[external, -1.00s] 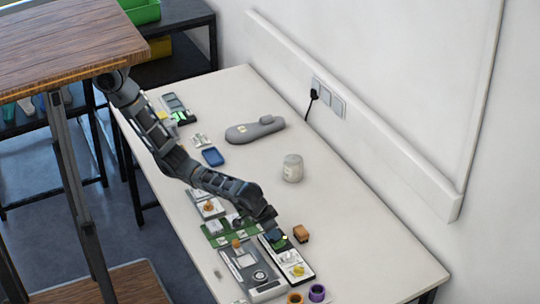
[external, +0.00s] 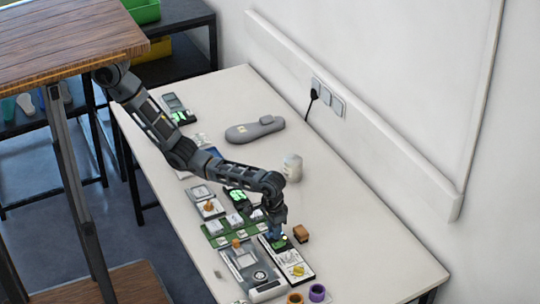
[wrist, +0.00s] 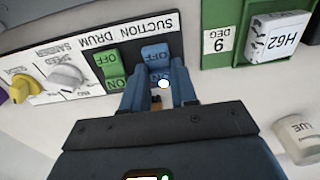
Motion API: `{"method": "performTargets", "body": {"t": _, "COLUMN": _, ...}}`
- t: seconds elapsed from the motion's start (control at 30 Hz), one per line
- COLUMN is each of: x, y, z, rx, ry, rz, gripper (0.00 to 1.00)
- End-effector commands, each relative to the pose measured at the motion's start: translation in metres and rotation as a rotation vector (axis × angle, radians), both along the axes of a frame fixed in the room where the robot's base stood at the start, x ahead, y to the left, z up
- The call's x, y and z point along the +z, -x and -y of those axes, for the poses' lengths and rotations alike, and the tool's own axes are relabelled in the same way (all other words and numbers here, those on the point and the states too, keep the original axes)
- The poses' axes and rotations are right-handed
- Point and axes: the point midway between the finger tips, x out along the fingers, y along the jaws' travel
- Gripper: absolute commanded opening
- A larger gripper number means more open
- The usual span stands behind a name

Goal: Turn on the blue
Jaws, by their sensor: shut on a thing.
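A blue rocker switch (wrist: 155,53) marked OFF and ON sits at the end of a black-and-white control panel (wrist: 110,32) labelled SUCTION, DRUM and SPEED SANDER. My gripper (wrist: 158,76) is at the blue switch in the wrist view, its fingers on both sides of the switch's ON end and shut on it. The fingers hide part of that end. A green rocker switch (wrist: 108,65) is just left of the fingers. In the external view my gripper (external: 273,232) points down at the far end of the panel (external: 305,278).
The panel also carries a grey knob (wrist: 68,76) and a yellow knob (wrist: 25,88). A green holder (wrist: 222,15) with a white block is close at the right. A brown block (external: 301,233) and a white jar (external: 293,168) stand nearby. The table's right side is clear.

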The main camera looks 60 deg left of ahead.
Motion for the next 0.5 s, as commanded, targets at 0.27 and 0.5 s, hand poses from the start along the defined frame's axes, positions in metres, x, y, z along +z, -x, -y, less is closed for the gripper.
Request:
{"method": "performTargets", "body": {"t": 0.27, "x": -0.0003, "y": -0.0012, "z": -0.0004, "rx": 0.002, "ry": 0.001, "rz": -0.016, "gripper": 0.0}}
{"method": "performTargets", "body": {"t": 0.5, "x": -0.0004, "y": -0.001, "z": -0.0003, "rx": 0.001, "ry": 0.001, "rz": -0.014, "gripper": 0.45}}
